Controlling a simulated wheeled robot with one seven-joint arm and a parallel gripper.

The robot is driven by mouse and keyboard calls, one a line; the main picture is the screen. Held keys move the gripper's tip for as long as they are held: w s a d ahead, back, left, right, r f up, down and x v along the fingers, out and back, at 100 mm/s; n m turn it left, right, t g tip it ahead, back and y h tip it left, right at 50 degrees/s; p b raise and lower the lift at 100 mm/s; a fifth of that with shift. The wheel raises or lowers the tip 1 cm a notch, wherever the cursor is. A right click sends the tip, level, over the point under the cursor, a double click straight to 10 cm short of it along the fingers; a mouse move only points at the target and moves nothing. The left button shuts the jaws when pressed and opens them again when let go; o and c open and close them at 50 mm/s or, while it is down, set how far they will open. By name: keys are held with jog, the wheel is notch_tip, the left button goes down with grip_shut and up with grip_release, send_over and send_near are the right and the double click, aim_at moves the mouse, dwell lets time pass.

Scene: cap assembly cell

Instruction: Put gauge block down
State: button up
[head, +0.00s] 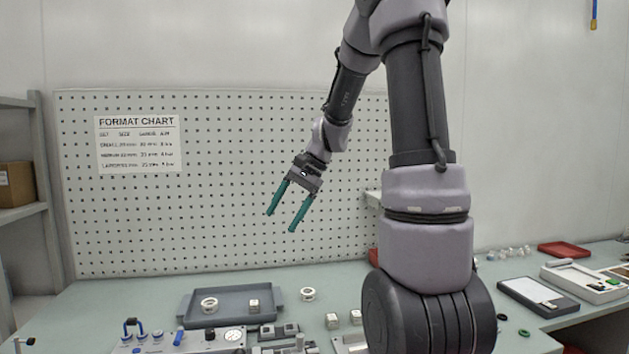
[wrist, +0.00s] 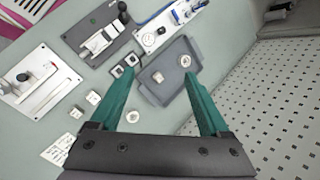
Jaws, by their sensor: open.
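My gripper (head: 281,221) is open and empty, held in the air in front of the pegboard, well above the bench. Its two green fingers also show spread apart in the wrist view (wrist: 157,72). Two similar pale blocks (head: 331,321) (head: 355,317) stand on the bench right of the tray. Which of these the task means I cannot tell.
A white ring (head: 209,305) lies in the tray and another ring (head: 307,294) lies on the bench beside it. Fixtures with knobs and a dial (head: 233,335) stand in front. A format chart (head: 138,143) hangs on the pegboard (head: 220,210). A red tray (head: 565,250) is at far right.

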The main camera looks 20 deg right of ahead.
jog(key=s+r+n+t+h, duration=0.2)
jog(key=s+r, duration=0.3)
jog(key=s, duration=0.4)
jog(key=s+r+n+t+h, duration=0.2)
jog(key=s+r, duration=0.4)
jog(key=s, duration=0.3)
jog(key=shift+d+n+t, duration=0.15)
jog(key=shift+n+t, duration=0.75)
jog(key=shift+n, duration=0.1)
